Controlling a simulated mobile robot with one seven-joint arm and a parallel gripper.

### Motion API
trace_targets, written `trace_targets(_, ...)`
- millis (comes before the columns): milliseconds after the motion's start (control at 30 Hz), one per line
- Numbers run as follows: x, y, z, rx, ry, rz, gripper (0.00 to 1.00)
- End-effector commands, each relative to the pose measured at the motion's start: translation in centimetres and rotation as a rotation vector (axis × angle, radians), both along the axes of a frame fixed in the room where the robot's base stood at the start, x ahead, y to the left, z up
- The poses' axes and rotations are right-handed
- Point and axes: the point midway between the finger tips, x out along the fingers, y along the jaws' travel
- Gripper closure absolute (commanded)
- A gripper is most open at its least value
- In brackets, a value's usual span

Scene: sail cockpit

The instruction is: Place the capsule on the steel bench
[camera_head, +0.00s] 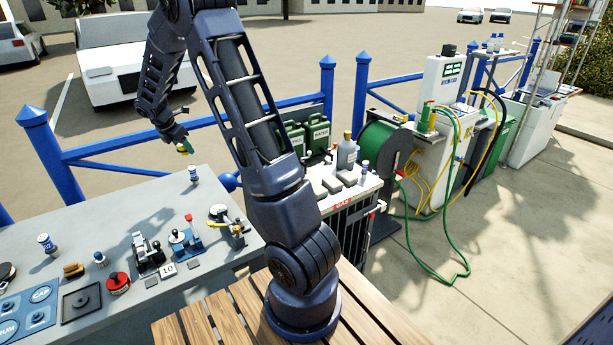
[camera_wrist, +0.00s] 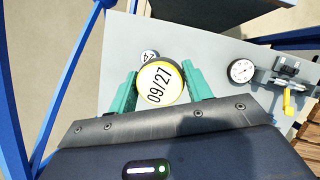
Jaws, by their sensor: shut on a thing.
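My gripper (camera_head: 184,147) is over the far edge of the grey steel bench (camera_head: 135,205), above its surface. In the wrist view its two teal fingers (camera_wrist: 160,85) are shut on a round thing with a yellow rim and a white face marked "09/27", apparently the capsule (camera_wrist: 158,82). The capsule sits between the fingers with its marked face toward the camera; its lower part is hidden.
A small white and blue cylinder (camera_head: 194,174) stands on the bench near the gripper. A dial device (camera_head: 219,213), levers (camera_head: 180,237), a red knob (camera_head: 118,283) and another cylinder (camera_head: 46,243) occupy the bench. A blue railing (camera_head: 150,150) runs behind. Bare bench lies left of the near cylinder.

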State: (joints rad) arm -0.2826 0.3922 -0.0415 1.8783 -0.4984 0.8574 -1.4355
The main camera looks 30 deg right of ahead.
Motion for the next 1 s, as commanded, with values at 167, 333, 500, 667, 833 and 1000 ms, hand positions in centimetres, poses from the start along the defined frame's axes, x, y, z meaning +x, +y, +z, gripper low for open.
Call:
trace_targets(167,0.6,-7.9,-1.9,-0.002,0.000,-0.228,0.73)
trace_targets(333,0.3,-15.3,-3.2,-0.002,-0.001,-0.446,0.73)
trace_targets(500,-0.7,-22.6,-4.2,-0.002,0.000,-0.666,0.73)
trace_targets(667,-2.3,-29.5,-4.7,-0.003,-0.002,-0.877,0.73)
trace_targets(833,-4.7,-36.5,-4.8,-0.002,-0.003,-1.097,0.73)
trace_targets(1000,-7.0,-42.1,-4.4,-0.002,-0.004,-1.281,0.73)
